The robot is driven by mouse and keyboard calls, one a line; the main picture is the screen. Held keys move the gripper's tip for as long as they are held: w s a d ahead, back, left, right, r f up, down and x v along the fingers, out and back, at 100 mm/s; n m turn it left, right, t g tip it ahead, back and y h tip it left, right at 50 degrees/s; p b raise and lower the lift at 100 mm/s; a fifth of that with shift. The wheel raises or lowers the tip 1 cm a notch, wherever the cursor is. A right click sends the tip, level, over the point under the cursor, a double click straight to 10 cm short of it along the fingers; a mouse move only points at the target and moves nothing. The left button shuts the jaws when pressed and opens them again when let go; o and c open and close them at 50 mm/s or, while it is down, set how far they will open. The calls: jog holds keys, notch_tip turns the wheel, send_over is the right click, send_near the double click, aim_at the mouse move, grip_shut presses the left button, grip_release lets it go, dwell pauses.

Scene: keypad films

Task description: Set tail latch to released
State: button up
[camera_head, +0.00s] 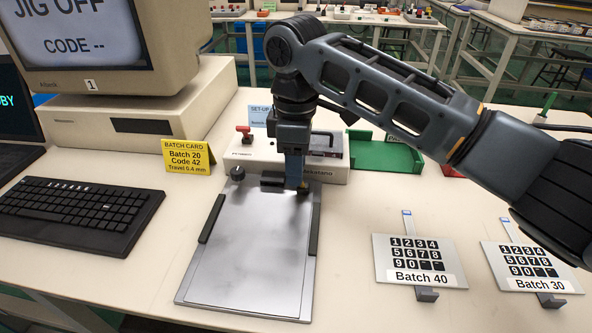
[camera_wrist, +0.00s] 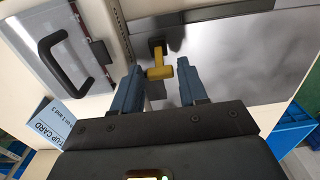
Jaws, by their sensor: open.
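A small yellow T-shaped latch handle (camera_wrist: 160,68) on a dark mount shows at the edge of the metal plate (camera_wrist: 225,65) in the wrist view. No label on it is readable, and I cannot tell its setting. My gripper (camera_wrist: 159,70) is open, with its blue fingers on either side of the yellow handle. I cannot tell whether either finger touches it. In the head view my gripper (camera_head: 294,186) points down at the far edge of the plate (camera_head: 250,245), and mostly hides the yellow handle (camera_head: 304,189).
A white device (camera_head: 240,160) with a red lever (camera_head: 243,131) stands behind the plate. A black knob (camera_head: 237,173) is left of my gripper. A yellow batch card (camera_head: 188,157), keyboard (camera_head: 75,212) and monitor (camera_head: 175,50) are left. Keypad films (camera_head: 380,262) lie right.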

jog(key=shift+f, duration=0.75)
jog(key=shift+c, duration=0.4)
jog(key=c, duration=0.7)
jog(key=shift+a+r+p, duration=0.15)
jog(key=shift+r+p, duration=0.05)
jog(key=shift+p, duration=0.35)
jog(key=shift+a+h+p, duration=0.2)
jog(key=shift+h+p, duration=0.4)
jog(key=shift+p, duration=0.45)
jog(key=shift+f+h+p, duration=0.35)
jog(key=shift+h+p, duration=0.15)
jog(key=shift+p, duration=0.05)
jog(key=o, duration=0.8)
jog(key=shift+a, duration=0.1)
